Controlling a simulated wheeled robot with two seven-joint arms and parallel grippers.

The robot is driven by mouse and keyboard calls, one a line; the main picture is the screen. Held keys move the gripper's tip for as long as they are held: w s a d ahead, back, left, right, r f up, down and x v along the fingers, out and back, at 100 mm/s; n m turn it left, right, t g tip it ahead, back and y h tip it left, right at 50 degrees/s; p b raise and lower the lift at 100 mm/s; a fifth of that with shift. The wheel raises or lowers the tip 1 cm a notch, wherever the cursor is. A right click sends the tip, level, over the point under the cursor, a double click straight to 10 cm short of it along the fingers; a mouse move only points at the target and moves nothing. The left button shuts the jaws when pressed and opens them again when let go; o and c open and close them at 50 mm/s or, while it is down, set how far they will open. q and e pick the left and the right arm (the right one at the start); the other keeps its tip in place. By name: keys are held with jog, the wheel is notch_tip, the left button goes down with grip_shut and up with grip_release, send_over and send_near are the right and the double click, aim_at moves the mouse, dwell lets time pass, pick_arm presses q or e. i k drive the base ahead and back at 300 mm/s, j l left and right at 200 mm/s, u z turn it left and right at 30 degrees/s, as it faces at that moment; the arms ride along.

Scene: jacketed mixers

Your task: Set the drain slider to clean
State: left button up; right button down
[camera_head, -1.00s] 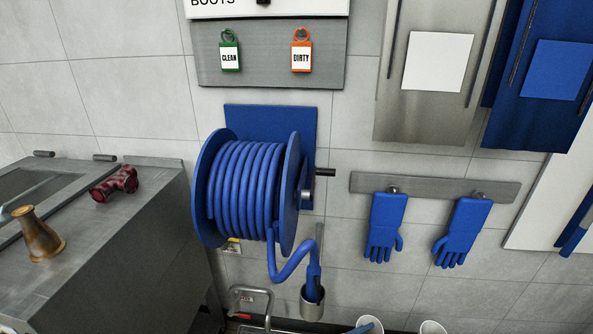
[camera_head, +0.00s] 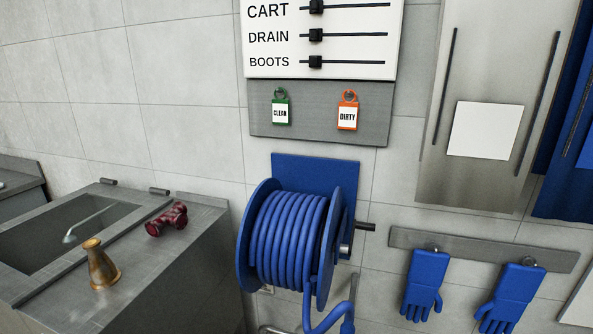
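A white board (camera_head: 385,50) on the wall at the top carries three slider rows labelled CART, DRAIN and BOOTS. The drain slider's black knob (camera_head: 316,35) sits near the left end of its track. The cart knob (camera_head: 316,6) and the boots knob (camera_head: 315,62) also sit near the left ends of theirs. Below, on a grey panel, hang a green CLEAN tag (camera_head: 281,112) at the left and an orange DIRTY tag (camera_head: 347,116) at the right. The board's top edge is cut off. Neither of my grippers is in view.
A blue hose reel (camera_head: 292,240) is mounted on the wall below the tags, its crank sticking out right. A steel sink counter (camera_head: 190,240) with a brass nozzle (camera_head: 101,265) and a dark red fitting (camera_head: 167,220) stands left.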

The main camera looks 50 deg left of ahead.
aim_at(315, 35)
jog(key=u, duration=1.4)
